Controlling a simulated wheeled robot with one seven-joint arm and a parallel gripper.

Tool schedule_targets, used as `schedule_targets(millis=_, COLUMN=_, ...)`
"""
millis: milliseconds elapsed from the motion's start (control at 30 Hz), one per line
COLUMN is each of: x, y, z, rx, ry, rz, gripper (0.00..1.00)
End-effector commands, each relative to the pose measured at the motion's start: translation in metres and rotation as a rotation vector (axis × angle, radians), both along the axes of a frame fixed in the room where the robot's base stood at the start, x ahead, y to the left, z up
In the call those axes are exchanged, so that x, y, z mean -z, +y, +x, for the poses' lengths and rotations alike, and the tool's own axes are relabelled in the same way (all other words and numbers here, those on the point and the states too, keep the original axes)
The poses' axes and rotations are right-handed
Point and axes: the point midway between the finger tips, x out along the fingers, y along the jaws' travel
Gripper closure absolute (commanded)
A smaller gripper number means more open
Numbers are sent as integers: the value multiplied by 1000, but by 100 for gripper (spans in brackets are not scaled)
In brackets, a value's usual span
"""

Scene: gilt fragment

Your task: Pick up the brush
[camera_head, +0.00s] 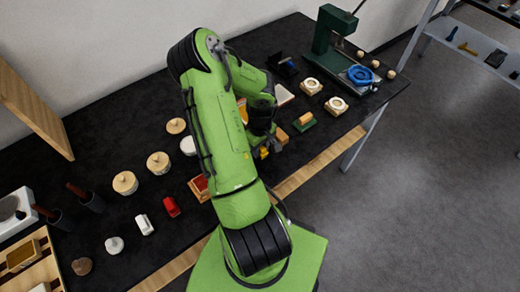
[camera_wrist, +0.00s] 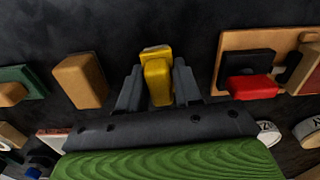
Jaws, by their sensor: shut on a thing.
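My gripper (camera_wrist: 158,88) is shut on a small yellow object (camera_wrist: 157,72), which sits between its two dark fingers in the wrist view. The yellow object may be the brush, but I see no bristles. In the head view it is a small yellow patch (camera_head: 264,153) beside my gripper (camera_head: 262,146), mostly hidden by my arm. I cannot tell whether it touches the table. A green-based piece with a wooden top (camera_head: 304,121) lies apart to the right; it also shows at the wrist view's left (camera_wrist: 12,92).
A wooden block (camera_wrist: 80,80) stands close on one side of my gripper. A wooden tray (camera_wrist: 228,47) with black and red pieces is on the other. Round lidded pots (camera_head: 125,183) and a red toy car (camera_head: 171,207) stand left on the black table (camera_head: 110,145). A green press (camera_head: 325,40) stands at back right.

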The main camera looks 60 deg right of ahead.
Motion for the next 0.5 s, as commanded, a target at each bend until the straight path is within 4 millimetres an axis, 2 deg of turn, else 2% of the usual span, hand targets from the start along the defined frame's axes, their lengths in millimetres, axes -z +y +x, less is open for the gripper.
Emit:
schedule_targets(millis=67, x=0, y=0, z=0, rx=0, ry=0, rz=0, gripper=96)
schedule_targets(millis=300, x=-4, y=0, z=0, rx=0, ry=-1, rz=-1, gripper=97)
schedule_targets(millis=367, x=-13, y=-1, z=1, rx=0, ry=-3, rz=-2, gripper=97)
schedule_targets(millis=500, x=-48, y=-1, z=2, rx=0, ry=-7, rz=-5, gripper=97)
